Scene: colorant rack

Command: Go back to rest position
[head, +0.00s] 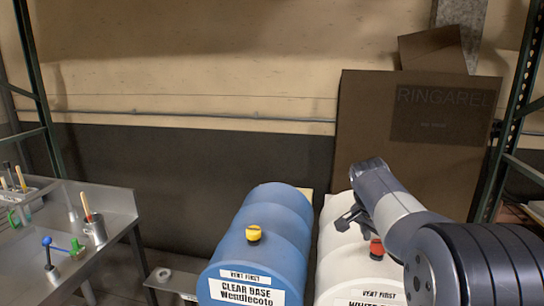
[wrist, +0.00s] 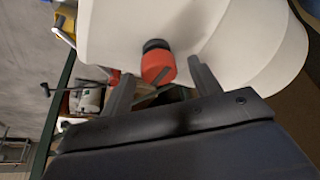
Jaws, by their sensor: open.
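My gripper (head: 352,218) is open and empty above the white drum (head: 334,262) in the head view. In the wrist view, my gripper (wrist: 160,85) shows its two fingers apart. A red cap on a black neck (wrist: 157,62) on the white drum (wrist: 250,50) appears beyond and between the fingers, with no finger seen touching it. The red cap (head: 376,249) is also partly visible in the head view beside my arm. My arm comes in from the lower right and hides part of the white drum.
A blue drum (head: 262,225) with a yellow cap (head: 253,233) lies left of the white drum. A metal table (head: 110,199) with a cup and tools stands at far left. A large cardboard box (head: 365,110) stands behind. Green rack posts (head: 36,85) flank the scene.

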